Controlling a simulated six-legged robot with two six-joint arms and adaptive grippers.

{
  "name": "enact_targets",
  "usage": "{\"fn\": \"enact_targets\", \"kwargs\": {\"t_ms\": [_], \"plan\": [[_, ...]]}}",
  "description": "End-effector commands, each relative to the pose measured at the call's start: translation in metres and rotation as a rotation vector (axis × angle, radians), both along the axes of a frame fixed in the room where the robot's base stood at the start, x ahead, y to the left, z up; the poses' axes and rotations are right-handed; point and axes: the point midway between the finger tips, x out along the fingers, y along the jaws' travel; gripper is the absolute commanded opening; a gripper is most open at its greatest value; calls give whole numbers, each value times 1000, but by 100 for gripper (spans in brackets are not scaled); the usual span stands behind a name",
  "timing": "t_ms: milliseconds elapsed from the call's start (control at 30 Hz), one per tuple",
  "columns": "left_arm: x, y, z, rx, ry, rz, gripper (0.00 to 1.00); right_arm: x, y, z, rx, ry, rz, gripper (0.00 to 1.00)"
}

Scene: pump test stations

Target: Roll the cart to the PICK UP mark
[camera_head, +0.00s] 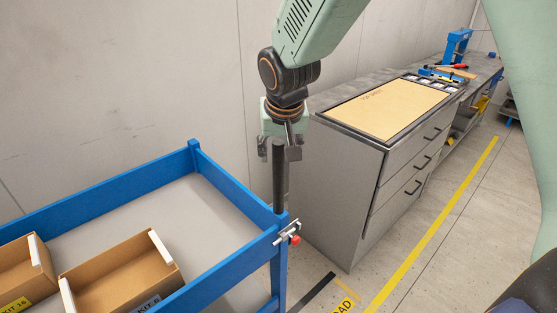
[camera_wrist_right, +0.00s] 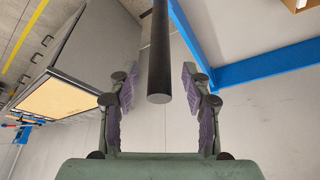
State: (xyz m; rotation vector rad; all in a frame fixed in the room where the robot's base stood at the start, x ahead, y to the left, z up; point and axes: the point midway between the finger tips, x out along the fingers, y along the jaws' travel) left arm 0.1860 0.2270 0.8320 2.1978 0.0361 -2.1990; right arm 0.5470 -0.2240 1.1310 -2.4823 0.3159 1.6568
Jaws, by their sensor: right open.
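The cart (camera_head: 232,258) is a blue-framed cart with a grey deck, at the lower left of the head view. A dark upright post (camera_head: 280,178) rises at its near right corner. My right gripper (camera_head: 279,150) is open at the top of this post. In the right wrist view the post (camera_wrist_right: 160,55) stands between the spread fingers of my right gripper (camera_wrist_right: 159,85), with gaps on both sides. A yellow floor mark (camera_head: 346,303) shows letters ending in "AD", partly cut off. No PICK UP mark can be read. My left gripper is not in view.
Cardboard kit boxes (camera_head: 118,278) sit on the cart. A clamp with a red knob (camera_head: 294,240) is on its corner. A grey drawer cabinet (camera_head: 345,205) stands close right of the cart. Open floor with a yellow line (camera_head: 432,232) lies farther right. A wall (camera_head: 120,90) runs behind.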

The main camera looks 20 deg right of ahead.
Motion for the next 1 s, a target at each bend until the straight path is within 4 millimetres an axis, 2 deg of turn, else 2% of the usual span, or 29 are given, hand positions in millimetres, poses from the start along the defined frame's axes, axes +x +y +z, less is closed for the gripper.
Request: {"fn": "enact_targets", "kwargs": {"t_ms": [33,200,400,1000], "plan": [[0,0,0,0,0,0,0,-4,1,11,0,-3,-1,48],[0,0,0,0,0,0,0,-16,4,40,-1,-2,0,48],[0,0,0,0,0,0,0,-24,6,60,0,0,0,48],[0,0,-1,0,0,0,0,-27,6,61,1,4,0,48]]}}
